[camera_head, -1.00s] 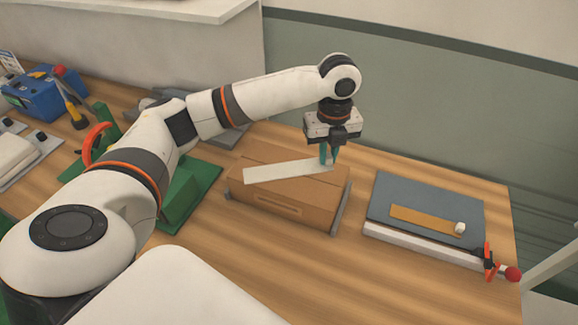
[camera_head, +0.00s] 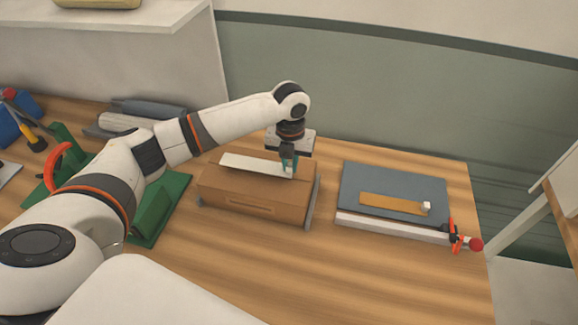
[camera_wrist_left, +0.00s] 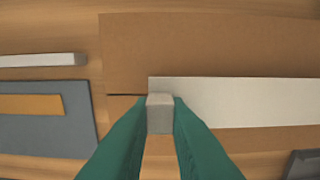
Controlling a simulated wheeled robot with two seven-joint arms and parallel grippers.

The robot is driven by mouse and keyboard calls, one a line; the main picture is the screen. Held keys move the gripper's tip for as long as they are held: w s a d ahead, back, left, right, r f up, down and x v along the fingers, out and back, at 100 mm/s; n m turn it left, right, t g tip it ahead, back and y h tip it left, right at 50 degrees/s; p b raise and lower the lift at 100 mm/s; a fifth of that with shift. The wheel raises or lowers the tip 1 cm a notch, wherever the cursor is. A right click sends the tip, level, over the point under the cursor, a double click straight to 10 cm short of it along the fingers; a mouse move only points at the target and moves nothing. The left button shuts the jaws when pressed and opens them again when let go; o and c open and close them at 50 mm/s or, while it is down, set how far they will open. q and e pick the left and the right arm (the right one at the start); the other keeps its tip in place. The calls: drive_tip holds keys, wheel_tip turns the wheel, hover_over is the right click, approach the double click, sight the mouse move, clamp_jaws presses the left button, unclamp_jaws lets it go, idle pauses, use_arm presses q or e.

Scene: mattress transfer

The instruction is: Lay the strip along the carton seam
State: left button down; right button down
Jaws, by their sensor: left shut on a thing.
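The brown carton (camera_head: 245,192) sits on the wooden table, and its top fills much of the left wrist view (camera_wrist_left: 200,45). The white strip (camera_head: 248,164) runs lengthwise over the carton top, roughly parallel to its long edges. My left gripper (camera_head: 289,168) is shut on the small pale block (camera_wrist_left: 160,114) at the strip's right end in the head view. A short dark seam line (camera_wrist_left: 125,95) shows beside that end in the left wrist view; the strip hides the rest. I cannot tell whether the strip touches the carton. My right gripper is out of view.
Right of the carton, a blue-grey pad (camera_head: 388,185) carries an orange strip (camera_head: 388,203) with a white block. A red-and-orange clamp (camera_head: 464,240) stands at its corner. Green stands (camera_head: 160,207) are at left. Table in front of the carton is clear.

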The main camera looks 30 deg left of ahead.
use_arm(q)
wheel_tip(320, 180, down, 2)
drive_tip(key=shift+f, duration=0.3)
drive_tip(key=shift+f, duration=0.1)
drive_tip(key=c, duration=1.4)
unclamp_jaws()
wheel_tip(320, 180, up, 12)
drive_tip(key=shift+f+b, duration=0.25)
drive_tip(key=shift+b, duration=0.9)
drive_tip(key=shift+r, duration=0.45)
